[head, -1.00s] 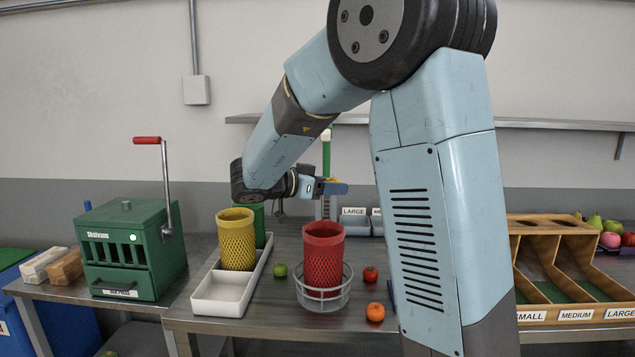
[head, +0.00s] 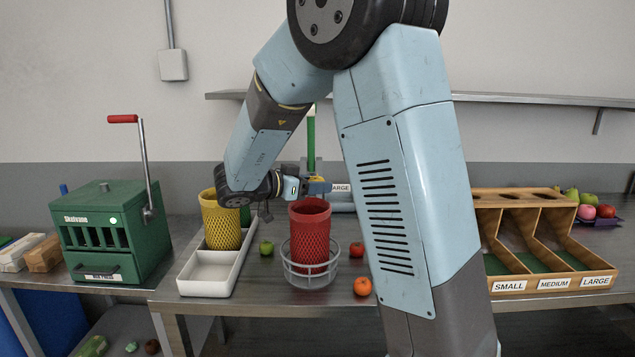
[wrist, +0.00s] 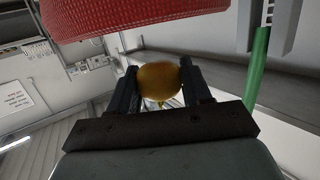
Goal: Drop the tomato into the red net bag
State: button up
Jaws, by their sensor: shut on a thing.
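My gripper (head: 321,185) is shut on a round yellow-orange tomato (wrist: 159,78), held between dark fingers in the wrist view. In the head view only a small yellow part of the tomato (head: 316,179) shows above the gripper. The red net bag (head: 310,235) stands upright and open inside a wire ring holder (head: 309,276) on the table. My gripper and the tomato show just above the bag's rim in the head view; their depth relative to its mouth is unclear. The bag's red mesh (wrist: 120,22) fills the top of the wrist view, apart from the tomato.
A yellow net bag (head: 221,222) stands in a white tray (head: 207,273) to the left. A green fruit (head: 266,248), a red one (head: 357,249) and an orange one (head: 362,286) lie near the holder. A green crank machine (head: 115,235) and a wooden sorter (head: 540,245) flank the table.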

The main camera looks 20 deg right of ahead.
jog(key=o, duration=1.1)
jog(key=v, duration=1.3)
jog(key=shift+a, duration=0.35)
jog(key=shift+s+r, duration=0.1)
